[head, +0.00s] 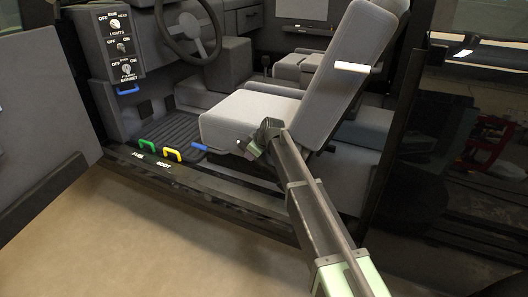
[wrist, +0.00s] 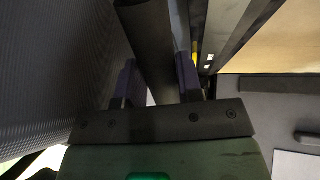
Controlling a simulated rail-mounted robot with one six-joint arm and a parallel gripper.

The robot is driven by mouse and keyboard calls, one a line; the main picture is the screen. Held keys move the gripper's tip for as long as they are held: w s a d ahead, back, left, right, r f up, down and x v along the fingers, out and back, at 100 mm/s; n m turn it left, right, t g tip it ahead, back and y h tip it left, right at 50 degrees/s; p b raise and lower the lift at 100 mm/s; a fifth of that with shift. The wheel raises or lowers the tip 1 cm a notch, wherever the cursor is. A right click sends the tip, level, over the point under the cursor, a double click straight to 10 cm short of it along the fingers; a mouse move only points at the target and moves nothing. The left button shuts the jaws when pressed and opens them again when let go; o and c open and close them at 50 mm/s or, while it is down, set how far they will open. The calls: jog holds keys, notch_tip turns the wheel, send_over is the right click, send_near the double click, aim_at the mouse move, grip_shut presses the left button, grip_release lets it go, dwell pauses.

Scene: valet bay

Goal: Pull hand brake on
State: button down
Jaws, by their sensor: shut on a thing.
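My gripper (head: 256,142) is low beside the front seat, on its door-opening side. In the wrist view my gripper (wrist: 158,68) has its two fingers on either side of a dark bar, the hand brake lever (wrist: 150,35), and is shut on it. The lever runs up and away between the fingers, with the seat on its left and the door sill on its right. In the head view my gripper and arm hide most or all of the lever. Its base is not clearly visible.
The grey front seat (head: 238,116) is close to my gripper. A blue handle (head: 200,148) shows at its front. Green (head: 144,146) and yellow (head: 173,154) handles stand by the sill (head: 215,190). The steering wheel (head: 190,30) is at the back. An open door (head: 35,135) is at left.

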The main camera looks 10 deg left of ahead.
dwell(0.3)
jog(key=c, duration=0.8)
grip_release()
jog(key=shift+d+r, duration=0.1)
